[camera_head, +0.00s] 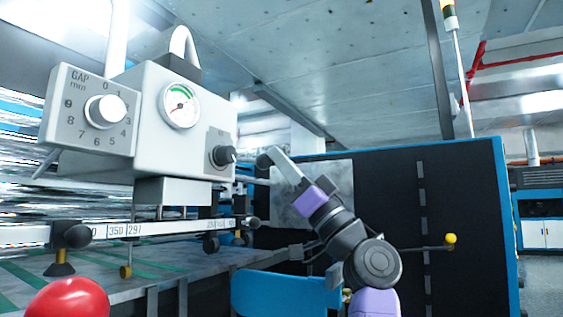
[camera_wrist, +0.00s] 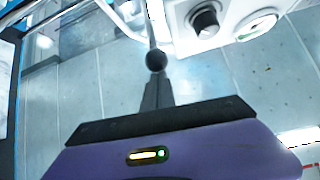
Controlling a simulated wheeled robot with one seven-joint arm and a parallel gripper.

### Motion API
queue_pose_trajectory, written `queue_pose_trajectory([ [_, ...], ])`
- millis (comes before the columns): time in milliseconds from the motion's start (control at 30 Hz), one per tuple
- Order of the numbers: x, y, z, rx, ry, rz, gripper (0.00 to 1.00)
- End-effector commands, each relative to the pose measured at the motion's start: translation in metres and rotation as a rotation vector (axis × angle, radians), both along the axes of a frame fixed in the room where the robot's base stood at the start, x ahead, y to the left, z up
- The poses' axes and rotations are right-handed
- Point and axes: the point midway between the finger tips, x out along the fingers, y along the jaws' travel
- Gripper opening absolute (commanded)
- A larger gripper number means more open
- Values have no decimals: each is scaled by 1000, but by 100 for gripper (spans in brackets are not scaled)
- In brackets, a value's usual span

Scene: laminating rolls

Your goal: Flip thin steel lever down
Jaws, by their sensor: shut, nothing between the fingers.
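A dark ball knob (camera_wrist: 155,60) on a thin rod (camera_wrist: 151,22) shows in the wrist view, right at the tips of my gripper (camera_wrist: 157,82). I take this rod for the steel lever; its far end runs out of the top of the picture. In the head view my gripper (camera_head: 277,161) reaches up and left to the right side of the grey control box (camera_head: 190,98). Its fingers are shut with nothing between them. A short pale rod (camera_head: 256,181) sticks out right from the box, just below the fingertips. Whether the fingertips touch the knob I cannot tell.
The box carries a black selector knob (camera_head: 223,156), a round gauge (camera_head: 180,105) and a white gap dial (camera_head: 105,111). A dark panel (camera_head: 390,190) stands behind my arm, with a yellow-tipped rod (camera_head: 450,239). A red ball (camera_head: 68,299) is low in the left foreground.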

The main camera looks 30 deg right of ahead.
Motion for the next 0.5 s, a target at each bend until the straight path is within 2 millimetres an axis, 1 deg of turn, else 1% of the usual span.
queue_pose_trajectory([
  [33, 7, 6, -10, -11, 20, 7, 0],
  [267, 8, 6, -12, -12, 23, 7, 0],
  [367, 4, 3, -13, -10, 19, 5, 0],
  [467, -6, -4, -16, -8, 13, 1, 0],
  [500, -13, -9, -14, -7, 11, 0, 0],
])
